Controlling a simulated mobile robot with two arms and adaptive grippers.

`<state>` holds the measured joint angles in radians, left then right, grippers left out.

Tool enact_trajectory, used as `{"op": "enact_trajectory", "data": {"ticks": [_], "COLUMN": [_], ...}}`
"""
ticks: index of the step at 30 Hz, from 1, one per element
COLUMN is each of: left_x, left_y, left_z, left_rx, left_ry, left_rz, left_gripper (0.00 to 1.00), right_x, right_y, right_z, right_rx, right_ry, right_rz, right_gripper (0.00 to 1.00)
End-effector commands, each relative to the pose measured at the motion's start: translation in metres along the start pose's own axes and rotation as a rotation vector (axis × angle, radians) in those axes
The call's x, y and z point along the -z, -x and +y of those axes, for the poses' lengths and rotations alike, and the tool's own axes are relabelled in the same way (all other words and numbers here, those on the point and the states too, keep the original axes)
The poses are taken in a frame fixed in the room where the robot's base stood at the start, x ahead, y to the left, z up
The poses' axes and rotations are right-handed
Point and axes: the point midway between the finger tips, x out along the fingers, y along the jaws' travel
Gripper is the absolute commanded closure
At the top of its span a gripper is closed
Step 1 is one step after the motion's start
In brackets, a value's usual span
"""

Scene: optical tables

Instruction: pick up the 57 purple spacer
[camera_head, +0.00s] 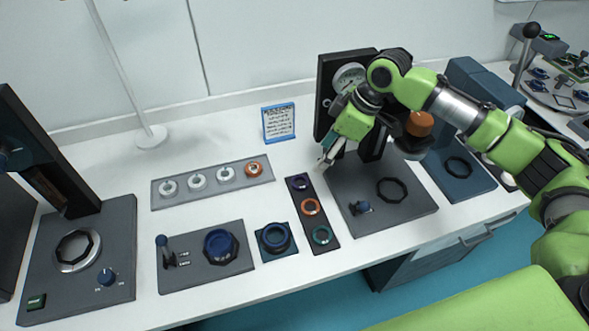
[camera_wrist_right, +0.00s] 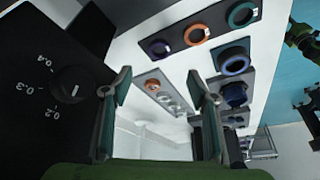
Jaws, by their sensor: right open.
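The purple spacer (camera_head: 299,182) is a dark purple ring at the far end of a narrow black strip (camera_head: 325,222). An orange ring (camera_head: 311,207) and a teal ring (camera_head: 321,235) sit nearer on the same strip. My right gripper (camera_head: 326,161) is open and empty, above and beyond the strip's far end, apart from the purple spacer. In the right wrist view the purple spacer (camera_wrist_right: 158,48) shows above the gap between the two open fingers (camera_wrist_right: 161,88). My left gripper is out of view.
A dark fixture with a dial (camera_head: 349,78) stands right beside my right gripper. A grey strip (camera_head: 212,183) with white rings and an orange one lies to the left. A blue-framed sign (camera_head: 279,122) stands behind. Bare white table lies between the sign and strips.

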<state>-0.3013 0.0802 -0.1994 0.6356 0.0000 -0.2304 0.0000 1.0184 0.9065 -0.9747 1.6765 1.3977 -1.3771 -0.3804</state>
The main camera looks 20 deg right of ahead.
Motion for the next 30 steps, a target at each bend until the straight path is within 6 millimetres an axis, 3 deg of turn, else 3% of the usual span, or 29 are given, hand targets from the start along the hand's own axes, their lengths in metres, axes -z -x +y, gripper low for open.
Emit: {"op": "enact_trajectory", "data": {"ticks": [5,15,25,30], "left_x": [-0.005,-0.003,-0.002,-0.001], "left_y": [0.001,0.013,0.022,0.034], "left_z": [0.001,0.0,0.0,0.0], "left_rx": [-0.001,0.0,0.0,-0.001], "left_ry": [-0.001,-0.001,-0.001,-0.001], "left_rz": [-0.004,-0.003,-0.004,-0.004], "left_gripper": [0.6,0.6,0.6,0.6], "right_x": [-0.001,0.001,0.002,0.004], "right_y": [-0.001,-0.062,-0.09,-0.116], "right_z": [0.003,0.003,0.002,0.001], "right_rx": [0.0,0.002,0.0,0.0], "right_ry": [-0.006,-0.006,-0.005,-0.006], "right_rz": [0.001,0.0,0.001,0.0], "right_gripper": [0.47,0.47,0.47,0.47]}}
